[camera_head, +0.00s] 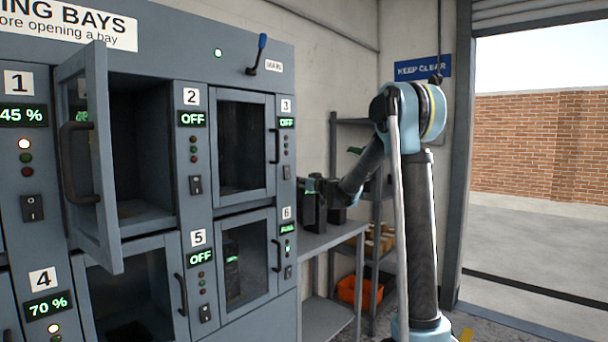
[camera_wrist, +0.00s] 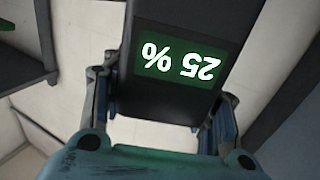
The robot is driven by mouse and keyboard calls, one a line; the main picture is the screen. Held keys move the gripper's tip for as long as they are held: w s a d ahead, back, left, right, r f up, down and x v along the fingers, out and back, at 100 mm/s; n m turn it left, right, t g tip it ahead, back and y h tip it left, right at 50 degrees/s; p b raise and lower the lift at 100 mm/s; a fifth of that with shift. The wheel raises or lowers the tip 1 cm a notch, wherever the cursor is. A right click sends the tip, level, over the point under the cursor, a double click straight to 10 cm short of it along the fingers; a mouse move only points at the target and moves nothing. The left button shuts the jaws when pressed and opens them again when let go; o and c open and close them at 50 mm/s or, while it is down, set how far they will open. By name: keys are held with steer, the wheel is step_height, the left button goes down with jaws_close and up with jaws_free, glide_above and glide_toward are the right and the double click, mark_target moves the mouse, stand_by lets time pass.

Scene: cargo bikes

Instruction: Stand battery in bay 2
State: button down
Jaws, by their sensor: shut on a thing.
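Bay 2 (camera_head: 140,160) is the compartment just left of the panel marked 2 (camera_head: 192,140), which reads OFF. Its door (camera_head: 88,150) stands wide open, swung to the left, and the part of the bay I see looks empty. My gripper (camera_head: 326,192) is at the right end of the cabinet, over the grey bench. It is shut on a dark battery (camera_head: 311,208), whose green display (camera_wrist: 180,65) reads 25 % upside down in the wrist view, between the fingers (camera_wrist: 160,115). Whether the battery touches the bench is unclear.
The bay 3 door (camera_head: 243,145) is closed. Bay 6 holds a battery (camera_head: 232,270) behind its closed door. A blue-handled lever (camera_head: 257,55) juts from the cabinet top. The bench (camera_head: 335,236) stands beside the cabinet. Shelves with an orange bin (camera_head: 358,292) are behind.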

mark_target(304, 195)
steer(key=shift+f, duration=3.3)
steer(key=c, duration=0.9)
jaws_free()
steer(key=shift+s, duration=0.1)
steer(key=v, duration=1.2)
steer(key=shift+r, duration=0.1)
